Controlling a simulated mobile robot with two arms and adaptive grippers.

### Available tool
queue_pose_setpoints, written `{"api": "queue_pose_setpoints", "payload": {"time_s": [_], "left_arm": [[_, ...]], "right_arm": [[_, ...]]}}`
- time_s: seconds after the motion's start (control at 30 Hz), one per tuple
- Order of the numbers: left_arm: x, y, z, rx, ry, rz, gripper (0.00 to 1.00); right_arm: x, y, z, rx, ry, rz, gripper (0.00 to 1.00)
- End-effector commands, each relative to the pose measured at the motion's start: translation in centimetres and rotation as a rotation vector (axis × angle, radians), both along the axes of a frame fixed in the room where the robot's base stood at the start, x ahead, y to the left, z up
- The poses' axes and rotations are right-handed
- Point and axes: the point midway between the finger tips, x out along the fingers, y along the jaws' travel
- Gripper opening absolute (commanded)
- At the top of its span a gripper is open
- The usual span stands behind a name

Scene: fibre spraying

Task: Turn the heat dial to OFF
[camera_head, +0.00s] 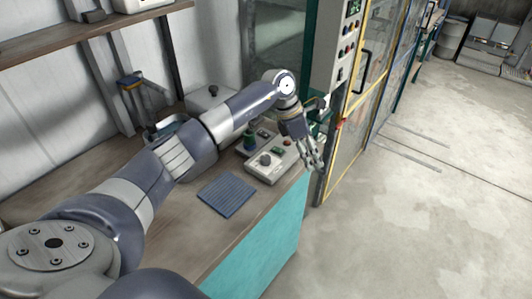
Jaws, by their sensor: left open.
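A light grey control box (268,174) sits on the workbench near its right end. My left gripper (316,161) is open and empty, pointing down just right of the box, near the bench's right edge. It looks apart from the dial. My right gripper is out of view.
A blue ribbed mat (227,194) lies on the wooden bench (185,225) left of the box. A tall control panel (335,55) with a green display and coloured buttons stands behind my gripper. A yellow-framed fence (350,130) runs alongside. The concrete floor at right is clear.

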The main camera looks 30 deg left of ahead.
Motion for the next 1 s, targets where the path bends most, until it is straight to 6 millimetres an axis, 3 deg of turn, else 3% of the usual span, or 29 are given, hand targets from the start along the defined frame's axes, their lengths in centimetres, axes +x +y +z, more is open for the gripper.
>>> {"api": "queue_pose_setpoints", "payload": {"time_s": [0.03, 0.1, 0.2, 0.3, 0.47, 0.8, 1.0], "left_arm": [[0.0, 3.3, 1.3, 0.102, 0.021, -0.001, 0.48], [-0.6, 7.1, 2.5, 0.220, 0.064, -0.001, 0.48], [-1.5, 10.9, 4.2, 0.337, 0.117, 0.009, 0.48], [-2.1, 13.1, 5.1, 0.399, 0.152, 0.020, 0.48], [-2.5, 13.8, 4.5, 0.422, 0.170, 0.023, 0.48], [-2.5, 13.6, -1.7, 0.416, 0.170, 0.022, 0.48], [-2.5, 13.6, -4.4, 0.417, 0.167, 0.023, 0.48]], "right_arm": [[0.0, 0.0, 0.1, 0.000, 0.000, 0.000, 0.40], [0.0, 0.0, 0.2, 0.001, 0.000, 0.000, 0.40], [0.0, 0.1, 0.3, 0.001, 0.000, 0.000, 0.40], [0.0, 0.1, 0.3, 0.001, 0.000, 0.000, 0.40], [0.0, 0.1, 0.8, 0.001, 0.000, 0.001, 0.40], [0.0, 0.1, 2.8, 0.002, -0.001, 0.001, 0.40], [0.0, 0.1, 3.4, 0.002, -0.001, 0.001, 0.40]]}}
